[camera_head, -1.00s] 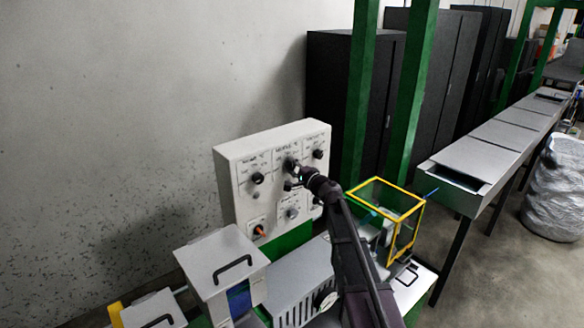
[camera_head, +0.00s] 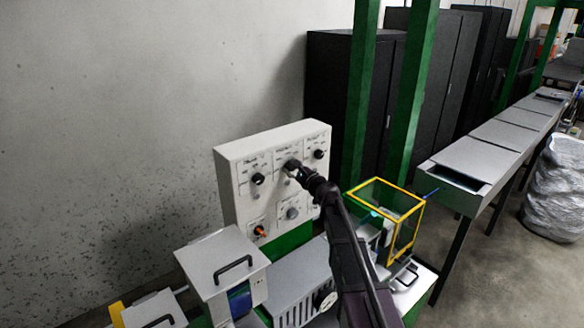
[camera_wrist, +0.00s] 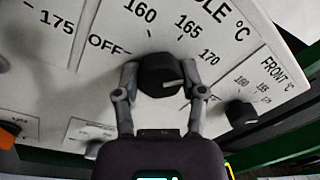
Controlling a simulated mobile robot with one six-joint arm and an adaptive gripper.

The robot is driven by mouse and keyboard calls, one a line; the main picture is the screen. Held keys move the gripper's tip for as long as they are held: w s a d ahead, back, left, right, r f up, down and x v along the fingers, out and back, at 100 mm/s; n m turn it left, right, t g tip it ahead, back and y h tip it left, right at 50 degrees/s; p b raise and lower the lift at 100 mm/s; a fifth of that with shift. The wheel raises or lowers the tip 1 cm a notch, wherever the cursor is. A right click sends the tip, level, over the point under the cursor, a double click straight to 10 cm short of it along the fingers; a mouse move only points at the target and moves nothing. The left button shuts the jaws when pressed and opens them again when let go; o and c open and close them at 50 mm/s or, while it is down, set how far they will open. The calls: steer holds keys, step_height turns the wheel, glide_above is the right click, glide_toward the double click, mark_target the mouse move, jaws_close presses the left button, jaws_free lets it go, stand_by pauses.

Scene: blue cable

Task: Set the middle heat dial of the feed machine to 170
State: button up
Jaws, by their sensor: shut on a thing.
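The middle heat dial (camera_wrist: 152,72) is a round black knob with a white pointer line. In the wrist view its scale reads OFF, 160, 165 and 170, and the pointer line faces right, toward the 170 side. Whether it meets the 170 mark exactly, I cannot tell. My gripper (camera_wrist: 160,78) is shut on the dial, one finger on each side. In the head view my gripper (camera_head: 294,169) reaches the upper middle of the feed machine's white panel (camera_head: 240,199) and partly hides the dial (camera_head: 291,164).
The front dial (camera_wrist: 241,113) sits close on the right in the wrist view. Another dial (camera_head: 258,179) is left of the middle one. An orange switch (camera_head: 259,231) and a grey knob (camera_head: 292,213) are below. A yellow-framed box (camera_head: 398,192) stands right of my arm.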

steer(key=shift+w+m, duration=0.1)
steer(key=shift+m, duration=0.6)
steer(key=o, duration=1.2)
steer(key=shift+c, duration=0.2)
steer(key=shift+n, duration=0.4)
